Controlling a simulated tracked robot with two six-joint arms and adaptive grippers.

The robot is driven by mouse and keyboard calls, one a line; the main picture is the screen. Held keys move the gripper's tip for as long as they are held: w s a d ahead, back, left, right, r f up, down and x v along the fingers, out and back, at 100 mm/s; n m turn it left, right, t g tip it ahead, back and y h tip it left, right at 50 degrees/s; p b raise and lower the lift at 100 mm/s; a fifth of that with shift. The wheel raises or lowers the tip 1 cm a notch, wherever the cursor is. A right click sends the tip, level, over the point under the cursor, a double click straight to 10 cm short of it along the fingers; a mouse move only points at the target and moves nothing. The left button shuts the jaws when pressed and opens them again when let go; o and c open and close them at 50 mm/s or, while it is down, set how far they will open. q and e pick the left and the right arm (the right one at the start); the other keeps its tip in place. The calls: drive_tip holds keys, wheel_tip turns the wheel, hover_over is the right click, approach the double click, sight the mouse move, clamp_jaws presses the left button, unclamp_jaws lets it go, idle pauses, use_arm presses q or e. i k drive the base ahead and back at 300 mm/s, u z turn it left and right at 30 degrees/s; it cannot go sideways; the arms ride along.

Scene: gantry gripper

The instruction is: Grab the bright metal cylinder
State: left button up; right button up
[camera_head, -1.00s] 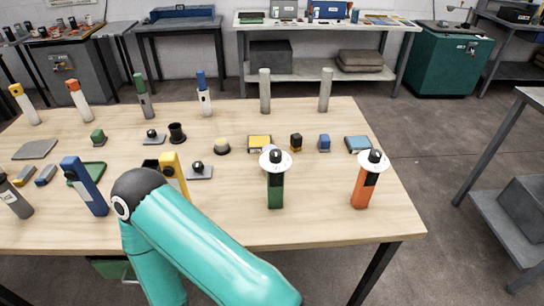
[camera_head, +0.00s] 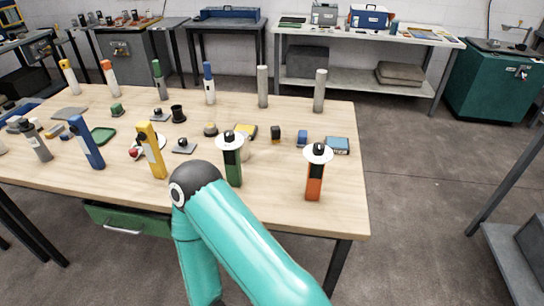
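Two plain grey upright cylinders stand at the back right of the wooden table (camera_head: 225,112). One is the left grey cylinder (camera_head: 263,87), and the other is the right grey cylinder (camera_head: 320,91) near the back right corner. Both look matt grey at this size, and I cannot tell which is the bright metal one. A teal arm of mine comes up from the bottom, its elbow before the table's front edge. Neither gripper is in view. Nothing touches either cylinder.
A green post with a white disc (camera_head: 231,159) and an orange post with a white disc (camera_head: 315,172) stand at the front right. A yellow post (camera_head: 151,150) and a blue post (camera_head: 86,143) stand further left. Small blocks and knobs fill the middle.

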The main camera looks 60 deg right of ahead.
sight(245, 148)
drive_tip(key=k, duration=0.7)
drive_tip(key=z, duration=1)
drive_tip(key=i, duration=0.45)
drive_tip(key=u, duration=0.2)
